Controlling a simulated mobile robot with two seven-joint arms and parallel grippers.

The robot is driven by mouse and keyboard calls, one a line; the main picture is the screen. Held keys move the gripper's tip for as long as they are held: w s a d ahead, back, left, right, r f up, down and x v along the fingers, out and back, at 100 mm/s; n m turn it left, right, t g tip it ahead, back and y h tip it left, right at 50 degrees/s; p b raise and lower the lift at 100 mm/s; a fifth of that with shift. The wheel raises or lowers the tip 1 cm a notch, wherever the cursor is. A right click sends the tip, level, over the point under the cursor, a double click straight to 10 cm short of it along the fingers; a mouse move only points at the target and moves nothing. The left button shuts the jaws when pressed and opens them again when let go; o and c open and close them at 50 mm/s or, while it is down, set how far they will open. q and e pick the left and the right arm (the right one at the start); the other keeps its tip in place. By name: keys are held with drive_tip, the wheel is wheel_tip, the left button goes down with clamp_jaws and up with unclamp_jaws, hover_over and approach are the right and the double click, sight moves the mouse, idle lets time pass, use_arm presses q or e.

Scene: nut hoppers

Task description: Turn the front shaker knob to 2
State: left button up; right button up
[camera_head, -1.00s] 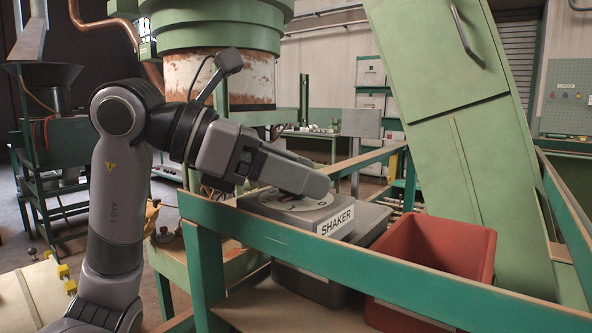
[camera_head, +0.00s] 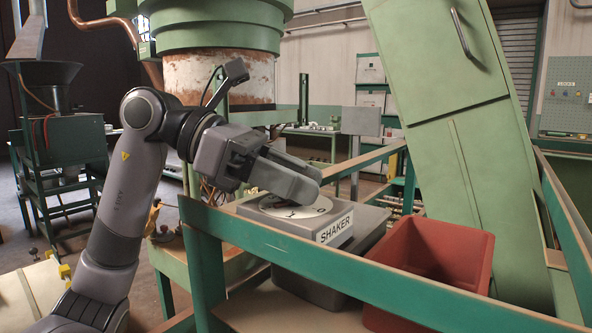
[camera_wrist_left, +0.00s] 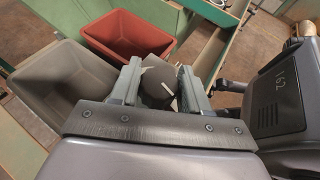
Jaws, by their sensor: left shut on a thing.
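The grey box labelled SHAKER (camera_head: 335,229) carries a pale round dial (camera_head: 287,212) with dark marks on its top. My left gripper (camera_head: 302,187) is low over this dial, and its fingers hide the knob in the head view. In the left wrist view the dark round knob (camera_wrist_left: 158,84) sits between the two fingers of my left gripper (camera_wrist_left: 162,88), which are shut on it. A white patch shows beside the knob, but I cannot read which number the knob points to. My right gripper is in neither view.
A green rail (camera_head: 400,284) runs across in front of the shaker box. A red bin (camera_head: 440,262) stands to its right, also seen in the left wrist view (camera_wrist_left: 128,35) beside a grey bin (camera_wrist_left: 65,82). A tall green chute (camera_head: 465,150) slants behind.

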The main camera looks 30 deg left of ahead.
use_arm(q)
drive_tip(key=shift+r+m+g+h+p, duration=0.1)
drive_tip(key=shift+m+g+h+p, duration=0.45)
drive_tip(key=shift+m+g, duration=0.7)
drive_tip(key=shift+g, duration=0.35)
drive_tip(key=o, duration=1)
drive_tip(key=shift+a, duration=0.1)
drive_tip(key=shift+v, duration=3.5)
drive_tip(key=shift+s, duration=0.1)
